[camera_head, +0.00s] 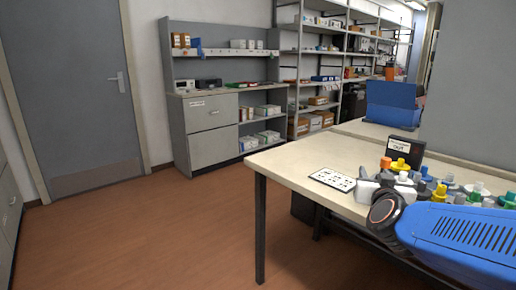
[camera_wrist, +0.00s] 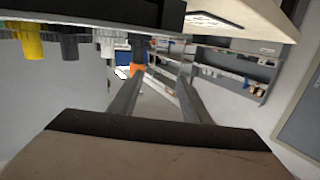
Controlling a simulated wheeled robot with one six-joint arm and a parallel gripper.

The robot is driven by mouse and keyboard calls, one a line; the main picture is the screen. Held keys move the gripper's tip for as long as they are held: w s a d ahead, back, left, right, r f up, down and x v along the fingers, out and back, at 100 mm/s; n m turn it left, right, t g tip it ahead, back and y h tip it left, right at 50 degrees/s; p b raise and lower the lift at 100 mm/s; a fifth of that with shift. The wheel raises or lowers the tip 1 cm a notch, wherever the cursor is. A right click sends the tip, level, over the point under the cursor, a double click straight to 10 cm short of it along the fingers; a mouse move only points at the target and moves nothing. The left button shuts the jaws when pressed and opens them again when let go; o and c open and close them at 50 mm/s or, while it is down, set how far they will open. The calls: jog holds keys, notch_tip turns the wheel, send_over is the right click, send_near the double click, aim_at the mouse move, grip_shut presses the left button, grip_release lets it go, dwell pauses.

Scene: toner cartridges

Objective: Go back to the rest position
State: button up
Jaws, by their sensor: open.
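My gripper (camera_wrist: 160,82) shows in the wrist view with its two grey fingers apart and nothing held between them. It does not show in the head view. The wrist view looks upside down. Along its top left hang a yellow piece (camera_wrist: 33,42) and a dark grey piece (camera_wrist: 68,44). An orange piece (camera_wrist: 138,70) shows by the left finger.
A black labelled box (camera_head: 403,148) stands behind the cartridges, and a white card with dark marks (camera_head: 332,179) lies at left. A blue bin (camera_head: 392,103) is farther back. A grey cabinet (camera_head: 211,115) and shelving (camera_head: 310,60) line the back. The floor (camera_head: 150,235) at left is clear.

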jog(key=s+a+f+n+g+y, duration=0.45)
jog(key=s+a+f+y, duration=0.25)
jog(key=s+a+f, duration=0.3)
jog(key=s+d+f+g, duration=0.1)
jog(key=s+f+g, duration=0.1)
jog(key=s, duration=0.5)
jog(key=s+d+f+g+h, duration=0.1)
jog(key=s+f+g, duration=0.2)
jog(key=s+g, duration=0.2)
jog(key=s, duration=0.2)
jog(key=shift+s+d+f, duration=0.3)
dwell(0.6)
